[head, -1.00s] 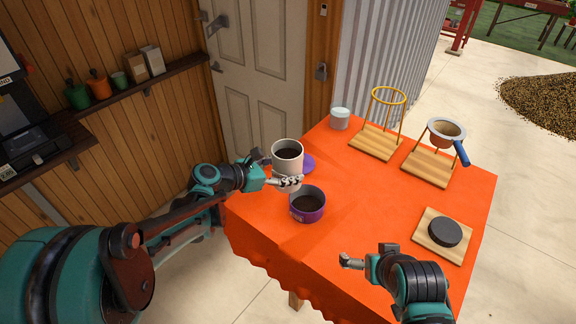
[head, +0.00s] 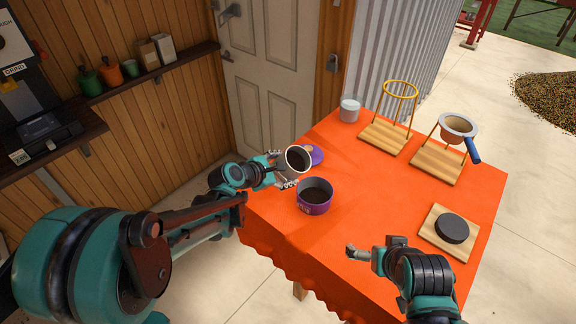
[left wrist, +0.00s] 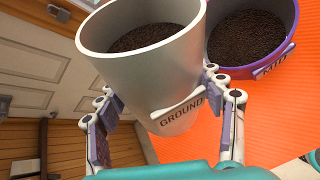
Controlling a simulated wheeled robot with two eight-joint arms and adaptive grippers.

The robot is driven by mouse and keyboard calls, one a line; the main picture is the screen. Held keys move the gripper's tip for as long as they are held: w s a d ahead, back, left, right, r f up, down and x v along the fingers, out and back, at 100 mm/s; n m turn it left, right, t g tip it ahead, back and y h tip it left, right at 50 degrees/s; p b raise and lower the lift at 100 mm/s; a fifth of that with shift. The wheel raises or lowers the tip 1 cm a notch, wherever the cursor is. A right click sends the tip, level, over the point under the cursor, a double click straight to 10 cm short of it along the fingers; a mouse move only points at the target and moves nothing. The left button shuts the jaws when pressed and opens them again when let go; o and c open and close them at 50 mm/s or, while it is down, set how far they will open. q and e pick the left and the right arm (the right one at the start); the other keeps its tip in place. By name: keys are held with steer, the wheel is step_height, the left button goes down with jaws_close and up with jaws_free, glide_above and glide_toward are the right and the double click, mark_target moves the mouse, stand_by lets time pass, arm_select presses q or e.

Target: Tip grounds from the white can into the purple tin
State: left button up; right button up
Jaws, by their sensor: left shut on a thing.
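The white can (head: 293,168), labelled as grounds in the left wrist view (left wrist: 150,80), is held in my left gripper (head: 284,178). The can is tilted, with its mouth toward the purple tin, and dark grounds show inside. The gripper's fingers (left wrist: 168,118) close around the can from both sides. The purple tin (head: 315,205) stands on the table just right of and below the can in the head view. It holds dark grounds; its rim also shows in the left wrist view (left wrist: 292,48). My right gripper (head: 356,252) is near the front edge, away from both; its opening is unclear.
A purple lid (head: 317,156) lies behind the can on the orange-covered table (head: 385,200). The middle of the table is clear.

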arm_select(q)
steer(key=shift+f, duration=0.15)
steer(key=shift+w+a+f+m+y+b, duration=0.1)
steer(key=shift+a+f+m+y+b, duration=0.1)
steer(key=shift+f+m+y+b, duration=0.35)
steer(key=shift+a+r+t+y, duration=0.1)
steer(key=shift+r+t+y, duration=0.05)
steer(key=shift+t+y, duration=0.15)
steer(key=shift+m+t+y, duration=0.3)
steer(key=shift+m+y, duration=0.25)
steer(key=shift+m, duration=0.2)
steer(key=shift+w+a, duration=0.1)
